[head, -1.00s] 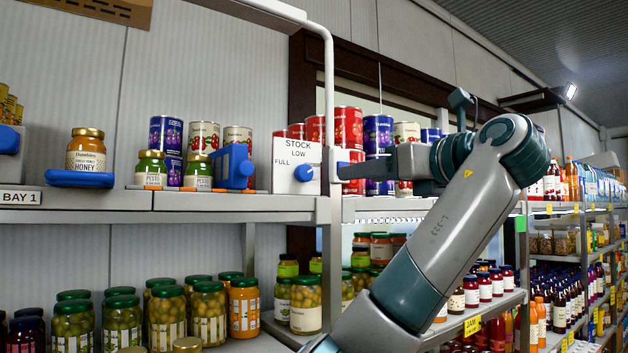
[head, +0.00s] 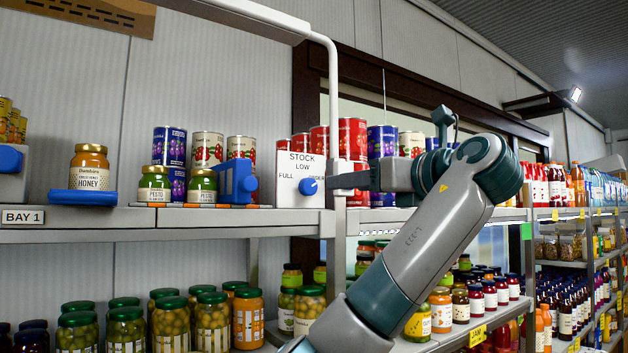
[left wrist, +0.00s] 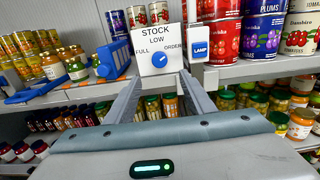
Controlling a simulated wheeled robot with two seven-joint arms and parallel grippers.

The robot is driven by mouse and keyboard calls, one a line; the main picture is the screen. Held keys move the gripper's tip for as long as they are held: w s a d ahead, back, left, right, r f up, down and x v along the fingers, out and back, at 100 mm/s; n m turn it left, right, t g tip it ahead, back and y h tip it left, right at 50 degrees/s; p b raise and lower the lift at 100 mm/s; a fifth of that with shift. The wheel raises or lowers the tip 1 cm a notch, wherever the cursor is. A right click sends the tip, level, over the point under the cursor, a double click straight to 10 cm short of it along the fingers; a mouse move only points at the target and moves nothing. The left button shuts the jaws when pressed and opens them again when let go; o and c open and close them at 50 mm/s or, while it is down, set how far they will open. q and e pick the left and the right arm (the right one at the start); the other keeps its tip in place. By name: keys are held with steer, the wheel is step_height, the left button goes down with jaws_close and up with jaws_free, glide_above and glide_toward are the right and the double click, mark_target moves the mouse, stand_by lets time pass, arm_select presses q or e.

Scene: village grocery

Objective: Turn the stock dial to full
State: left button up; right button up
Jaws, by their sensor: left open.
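The stock dial is a blue round knob (head: 308,186) on a white box (head: 297,163) marked STOCK, with FULL at left, LOW at top and ORDER at right. In the left wrist view the knob (left wrist: 159,57) shows a small white mark that seems to lean up and right, toward ORDER; it is hard to read. My right gripper is not seen.
A blue bracket-like device (head: 236,182) stands left of the dial box. A box labelled LAMP (left wrist: 200,48) is right of it. Cans (head: 352,140) and jars (head: 154,184) crowd the shelf. A white pipe (head: 333,100) rises beside the dial.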

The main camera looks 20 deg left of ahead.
mark_target(311, 188)
arm_select(q)
steer(key=p+x, duration=0.6)
steer(key=x, duration=0.6)
steer(key=shift+w+a+r+p, duration=0.1)
steer(key=shift+a+p, duration=0.05)
steer(key=shift+p, duration=0.15)
steer(key=shift+w+a, duration=0.3)
steer(key=shift+c, duration=0.7)
steer(key=c, duration=0.9)
